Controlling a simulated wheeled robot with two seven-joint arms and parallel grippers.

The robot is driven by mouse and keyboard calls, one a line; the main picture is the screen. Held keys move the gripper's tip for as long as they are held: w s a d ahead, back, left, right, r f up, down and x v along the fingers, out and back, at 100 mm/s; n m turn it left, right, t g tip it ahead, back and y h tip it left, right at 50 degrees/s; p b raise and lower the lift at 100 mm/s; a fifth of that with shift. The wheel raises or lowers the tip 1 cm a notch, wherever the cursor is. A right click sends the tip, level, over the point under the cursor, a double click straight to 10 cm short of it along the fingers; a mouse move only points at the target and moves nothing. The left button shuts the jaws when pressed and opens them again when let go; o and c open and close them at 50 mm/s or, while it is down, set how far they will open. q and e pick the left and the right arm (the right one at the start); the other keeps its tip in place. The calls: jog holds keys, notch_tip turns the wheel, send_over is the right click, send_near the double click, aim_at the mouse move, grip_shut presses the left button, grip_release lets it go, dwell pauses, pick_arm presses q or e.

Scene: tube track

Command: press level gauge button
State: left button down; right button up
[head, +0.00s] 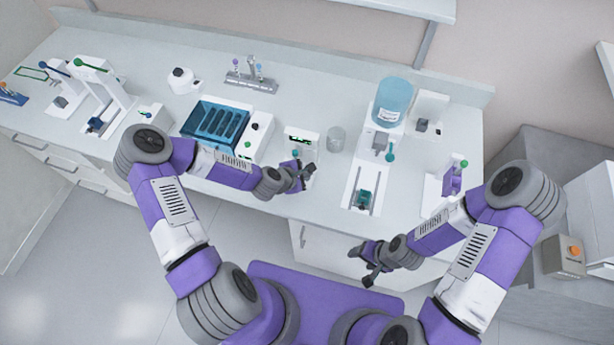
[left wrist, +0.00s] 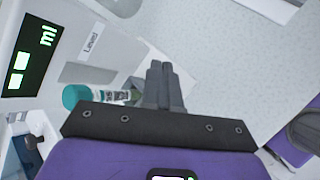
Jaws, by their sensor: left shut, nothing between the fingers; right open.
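The level gauge (head: 303,133) is a white box with a dark display, standing on the bench near the middle. In the left wrist view its display (left wrist: 33,55) shows green bars and "ml", beside a "Level" label (left wrist: 90,40). I cannot make out a button in either view. My left gripper (head: 309,172) is at the gauge's front, overlapping its lower part. Its fingers (left wrist: 161,68) are shut and empty, to the right of the label. My right gripper (head: 362,268) is open and empty, low in front of the bench.
A teal-capped tube (left wrist: 82,97) lies close behind the left fingers. Further right are a large blue bottle (head: 393,101) and a white stand (head: 363,187).

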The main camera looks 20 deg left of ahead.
pick_arm(q)
jog(key=shift+f, duration=0.15)
dwell(0.8)
jog(key=shift+f+b, duration=0.35)
jog(key=shift+b, duration=0.15)
jog(key=shift+f+b, duration=0.4)
dwell(0.4)
dwell(0.3)
jog(key=shift+r+p, duration=0.7)
jog(key=shift+r, duration=0.2)
jog(key=shift+r, duration=0.1)
notch_tip(320, 180, up, 5)
jog(key=p, duration=0.3)
jog(key=shift+p, duration=0.4)
